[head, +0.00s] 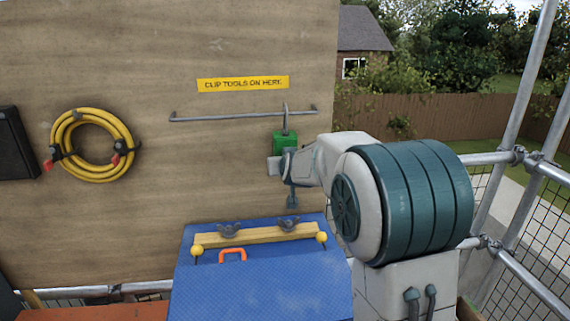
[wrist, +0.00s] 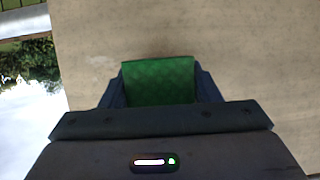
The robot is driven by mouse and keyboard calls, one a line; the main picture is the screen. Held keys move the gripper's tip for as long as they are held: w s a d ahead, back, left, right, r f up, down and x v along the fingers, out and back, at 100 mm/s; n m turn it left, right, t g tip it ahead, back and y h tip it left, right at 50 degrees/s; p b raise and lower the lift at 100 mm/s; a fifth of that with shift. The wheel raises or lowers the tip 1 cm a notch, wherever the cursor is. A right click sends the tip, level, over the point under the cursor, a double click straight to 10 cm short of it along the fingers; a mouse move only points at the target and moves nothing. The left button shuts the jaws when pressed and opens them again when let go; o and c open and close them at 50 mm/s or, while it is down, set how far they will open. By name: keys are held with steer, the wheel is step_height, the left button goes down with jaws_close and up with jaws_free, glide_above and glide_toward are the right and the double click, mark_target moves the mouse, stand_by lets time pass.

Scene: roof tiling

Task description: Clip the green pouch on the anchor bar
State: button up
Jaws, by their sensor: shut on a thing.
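The green pouch (head: 284,141) is small and boxy, with a metal hook (head: 286,113) rising from its top. The hook's upper end overlaps the right part of the anchor bar (head: 235,116) in the head view; I cannot tell whether it is around the bar or in front of it. The bar is a thin grey rod fixed to the wooden board under a yellow sign. My gripper (head: 284,164) is shut on the pouch, partly hiding its lower part. In the wrist view the pouch (wrist: 158,82) sits between the two fingers; the hook and bar are not in that view.
The yellow sign (head: 243,84) reads "CLIP TOOLS ON HERE". A coiled yellow hose (head: 93,145) hangs at the left. Below stands a blue surface (head: 255,282) with a wooden strip (head: 258,235) and an orange handle (head: 233,252). Scaffold poles (head: 515,110) stand at the right.

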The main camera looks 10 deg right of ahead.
stand_by(0.4)
steer(key=shift+f+b, duration=0.4)
steer(key=shift+b, duration=0.2)
steer(key=o, duration=1.3)
steer(key=shift+s, duration=0.1)
steer(key=shift+o, duration=0.2)
steer(key=shift+s, duration=0.1)
